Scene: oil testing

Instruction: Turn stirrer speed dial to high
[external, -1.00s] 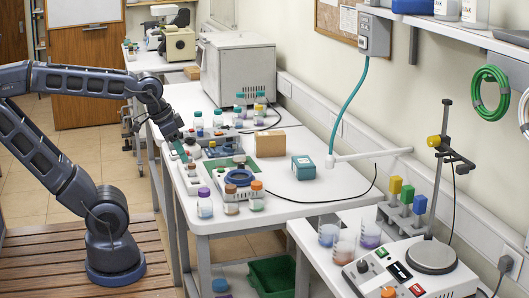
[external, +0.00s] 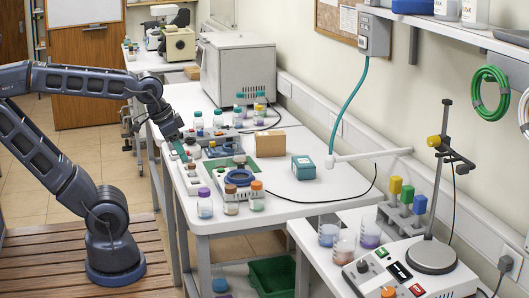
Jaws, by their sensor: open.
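The stirrer (external: 408,270) is a white unit with a round grey plate (external: 432,256) on top, on the near bench at the lower right. Its sloped front panel carries a dark knob (external: 363,266), a green knob (external: 381,252), an orange knob (external: 388,292) and red and black panels. Which knob sets the stirring speed, and where it points, is too small to tell. My gripper (external: 178,150) is over the left edge of the farther bench, beside small devices, far left of the stirrer. It is open; its fingers are small and hard to make out.
Several capped bottles (external: 205,204) and a small brown box (external: 270,141) stand on the farther bench. Beakers (external: 343,245) and a rack of coloured blocks (external: 402,212) stand beside the stirrer. A stand rod (external: 440,170) rises behind its plate. A gap separates the two benches.

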